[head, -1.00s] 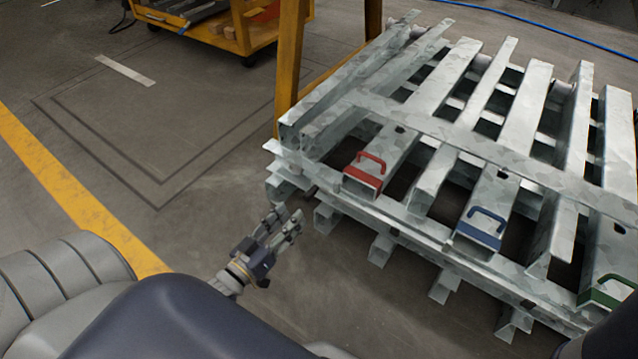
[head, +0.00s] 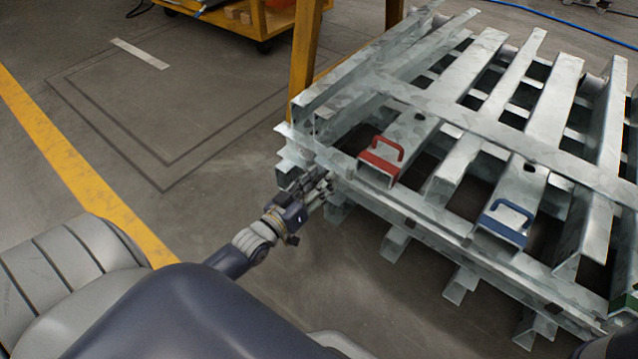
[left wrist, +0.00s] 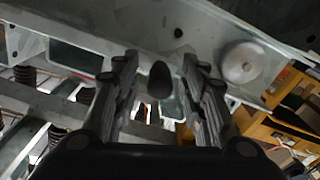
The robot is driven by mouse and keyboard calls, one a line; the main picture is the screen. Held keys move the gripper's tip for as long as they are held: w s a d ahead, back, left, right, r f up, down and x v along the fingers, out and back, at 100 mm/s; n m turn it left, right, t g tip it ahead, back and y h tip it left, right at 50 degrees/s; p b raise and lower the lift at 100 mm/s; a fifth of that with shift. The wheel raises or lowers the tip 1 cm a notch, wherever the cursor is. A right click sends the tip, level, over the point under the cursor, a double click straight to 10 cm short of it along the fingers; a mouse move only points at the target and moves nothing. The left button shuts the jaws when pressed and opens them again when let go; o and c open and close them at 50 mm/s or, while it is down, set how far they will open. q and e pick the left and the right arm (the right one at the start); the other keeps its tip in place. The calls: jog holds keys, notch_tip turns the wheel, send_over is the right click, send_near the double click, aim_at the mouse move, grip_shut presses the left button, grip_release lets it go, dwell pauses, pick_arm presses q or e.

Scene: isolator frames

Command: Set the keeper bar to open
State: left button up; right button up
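My left gripper (head: 322,188) is at the near left corner of the stacked galvanized frames (head: 450,118). In the left wrist view its two fingers (left wrist: 160,92) are apart. A dark, rounded knob-like end (left wrist: 160,80) shows between them, against the grey metal; the fingers do not visibly close on it. I cannot tell for sure whether this is part of the keeper bar, and no whole bar can be made out. My right gripper is not in view.
A red handle (head: 381,158) and a blue handle (head: 506,222) sit on the frame's near side. A yellow post (head: 306,50) stands behind the left corner, with a yellow cart (head: 255,22) beyond. A round pale disc (left wrist: 242,62) is right of the fingers. Floor at left is clear.

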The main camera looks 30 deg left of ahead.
aim_at(342, 181)
pick_arm(q)
jog(key=shift+c, duration=0.3)
grip_shut()
jog(key=shift+d+r+p, duration=0.1)
jog(key=shift+d+p, duration=0.25)
jog(key=shift+p, duration=0.05)
jog(key=d+p, duration=0.2)
jog(key=d, duration=0.1)
jog(key=shift+s+d, duration=0.15)
jog(key=shift+s, duration=0.05)
jog(key=shift+d, duration=0.2)
jog(key=shift+o, duration=0.3)
grip_release()
